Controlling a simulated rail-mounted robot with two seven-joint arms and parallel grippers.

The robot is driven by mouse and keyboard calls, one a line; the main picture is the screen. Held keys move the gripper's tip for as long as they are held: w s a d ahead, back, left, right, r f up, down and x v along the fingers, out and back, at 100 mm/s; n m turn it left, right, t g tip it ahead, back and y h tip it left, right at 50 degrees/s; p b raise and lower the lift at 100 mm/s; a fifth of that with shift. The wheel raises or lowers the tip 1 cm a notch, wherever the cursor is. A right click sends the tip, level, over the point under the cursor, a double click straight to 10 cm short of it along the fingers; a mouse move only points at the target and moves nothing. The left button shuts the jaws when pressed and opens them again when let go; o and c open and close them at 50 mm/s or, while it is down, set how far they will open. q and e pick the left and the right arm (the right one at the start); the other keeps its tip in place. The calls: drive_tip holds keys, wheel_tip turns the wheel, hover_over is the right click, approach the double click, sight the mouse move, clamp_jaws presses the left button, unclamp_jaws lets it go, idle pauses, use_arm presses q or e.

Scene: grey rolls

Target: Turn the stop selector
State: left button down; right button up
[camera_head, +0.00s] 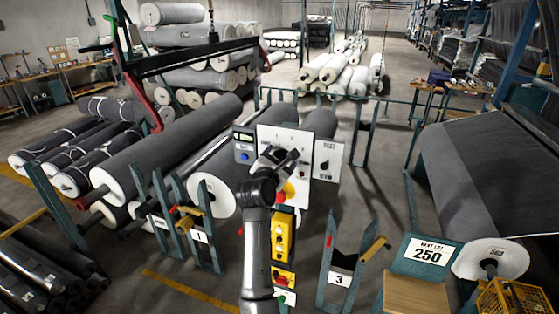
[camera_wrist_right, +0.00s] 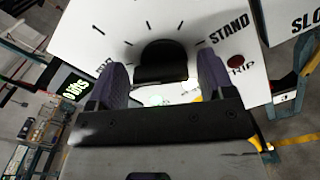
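The stop selector is a black knob (camera_wrist_right: 160,62) on a white plate (camera_wrist_right: 110,35) with tick marks around it and the word STAND at its right. In the head view the plate (camera_head: 268,135) stands upright at the middle, and my gripper hides the knob. My right gripper (camera_head: 278,157) is in front of that plate. In the right wrist view its two dark fingers (camera_wrist_right: 162,82) are spread, one on each side of the knob, with a visible gap on both sides. I cannot tell how deep they reach. My left gripper is not in view.
A second white plate (camera_head: 328,160) with a black knob adjoins at the right. A small box with a green display (camera_head: 243,138) adjoins at the left. A yellow button box (camera_head: 283,236) hangs below. Large grey rolls (camera_head: 180,150) lie at left; a red lamp (camera_wrist_right: 236,61) sits near STAND.

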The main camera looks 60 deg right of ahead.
drive_tip(key=c, duration=0.8)
drive_tip(key=n+p, duration=0.2)
drive_tip(key=n, duration=0.2)
drive_tip(key=shift+r, duration=0.1)
drive_tip(key=shift+w+n+p, duration=0.1)
drive_tip(key=shift+n+p, duration=1.45)
drive_tip(key=shift+n, duration=0.45)
drive_tip(key=shift+f, duration=0.2)
drive_tip(key=o, duration=0.9)
drive_tip(key=shift+o, duration=0.2)
